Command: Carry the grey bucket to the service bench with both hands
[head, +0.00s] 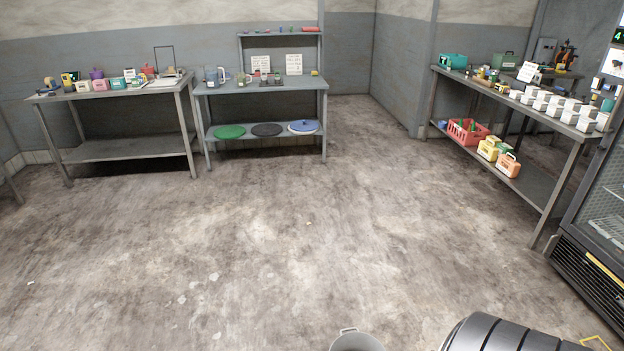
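A grey bucket (357,342) shows at the bottom edge of the head view, a little right of centre. Only its upper rim and a small handle part are visible; the rest is cut off. Three benches are in view, and I cannot tell for sure which is the service bench. The middle bench (262,86) stands against the back wall with a raised rack, jugs and two cards on top. Coloured round lids lie on its lower shelf. Neither of my grippers is in view.
A left bench (125,92) and a long right bench (562,138) carry many small items. A red crate (467,132) sits on the right bench's lower shelf. A glass-fronted cabinet (596,225) stands at right. A dark ribbed shape (505,334) fills the bottom right. The central floor is clear.

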